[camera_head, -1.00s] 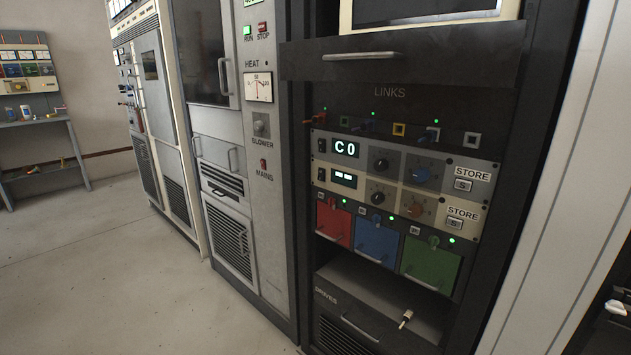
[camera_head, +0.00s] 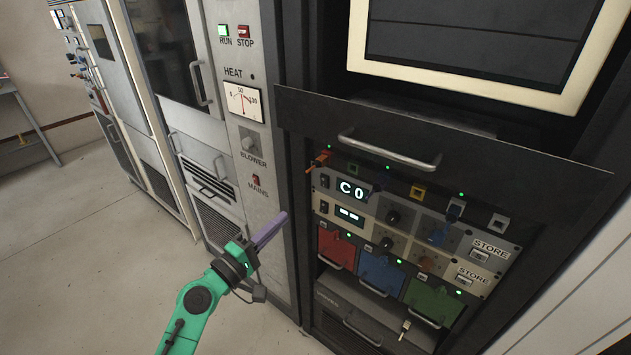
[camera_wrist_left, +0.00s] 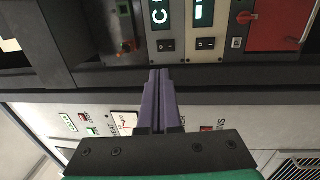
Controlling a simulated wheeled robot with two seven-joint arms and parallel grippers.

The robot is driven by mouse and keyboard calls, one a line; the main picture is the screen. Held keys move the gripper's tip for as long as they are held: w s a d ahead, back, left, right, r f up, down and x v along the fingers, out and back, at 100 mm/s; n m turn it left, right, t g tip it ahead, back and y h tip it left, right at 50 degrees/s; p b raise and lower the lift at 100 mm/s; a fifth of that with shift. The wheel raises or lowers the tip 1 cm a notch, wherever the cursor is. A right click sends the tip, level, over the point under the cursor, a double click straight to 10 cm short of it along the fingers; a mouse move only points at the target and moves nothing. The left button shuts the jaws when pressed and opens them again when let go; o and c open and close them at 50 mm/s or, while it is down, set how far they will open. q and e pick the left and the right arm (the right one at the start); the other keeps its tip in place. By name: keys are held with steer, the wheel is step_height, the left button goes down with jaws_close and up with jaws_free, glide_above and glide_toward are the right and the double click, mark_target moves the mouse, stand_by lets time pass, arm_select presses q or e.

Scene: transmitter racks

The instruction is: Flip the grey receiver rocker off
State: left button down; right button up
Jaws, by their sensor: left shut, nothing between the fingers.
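The grey receiver is the upper strip in the dark rack, with a lit display (camera_head: 352,189) reading C0. Its small black rocker (camera_head: 324,181) is at the strip's left end; in the left wrist view the rocker (camera_wrist_left: 166,45) lies just beyond the fingertips. The cream receiver below has its own black rocker (camera_head: 323,207), seen beside it in the wrist view (camera_wrist_left: 206,43). My left gripper (camera_head: 283,216) is shut and empty, its purple fingers left of and below the rockers, apart from them in the head view. My right gripper is out of view.
A pulled-out drawer front (camera_head: 420,150) juts above the receivers. Red, blue and green panels (camera_head: 433,299) with handles sit below. The grey cabinet with a red mains switch (camera_head: 256,181) stands left. Open floor (camera_head: 90,260) is at the left.

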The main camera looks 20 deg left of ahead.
mark_target(323, 179)
arm_select(q)
steer(key=p+x, duration=0.4)
steer(key=x, duration=0.9)
steer(key=shift+w+a+p, duration=0.1)
steer(key=shift+w+p, duration=0.2)
steer(key=shift+w+f, duration=0.1)
steer(key=shift+w, duration=0.2)
